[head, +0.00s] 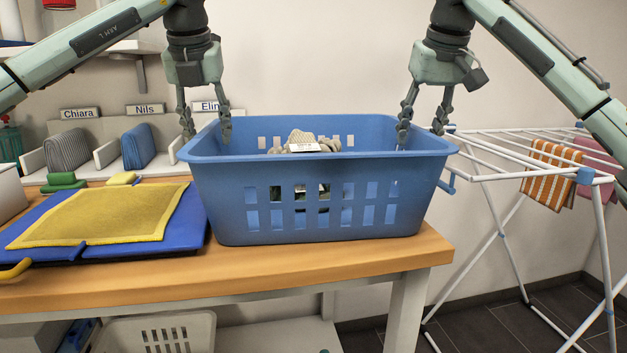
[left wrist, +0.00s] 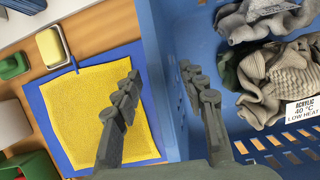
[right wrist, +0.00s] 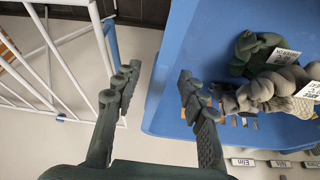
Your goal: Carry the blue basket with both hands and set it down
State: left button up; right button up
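The blue basket (head: 320,200) stands upright on the wooden table (head: 300,262), near its right end. Inside lie grey knitted clothes (left wrist: 268,75) with a white care label, and a dark green piece (right wrist: 252,50) shows in the right wrist view. My left gripper (head: 204,138) is open over the basket's left rim, one finger outside and one inside. My right gripper (head: 422,130) is open over the right rim, one finger inside and one outside. The rim lies between the fingers on both sides, with gaps showing in the wrist views.
A blue board with a yellow cloth (head: 100,215) lies left of the basket. Behind it are name-labelled compartments (head: 100,155) with folded cloths. A white drying rack (head: 500,215) with an orange striped towel (head: 551,173) stands on the floor at right, close to the basket.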

pick_arm(q)
grip_shut()
pick_arm(e)
grip_shut()
pick_arm(q)
jog(key=shift+w+r, duration=0.1)
jog(key=shift+r, duration=0.1)
pick_arm(e)
jog(key=shift+w+r, duration=0.1)
jog(key=shift+r, duration=0.15)
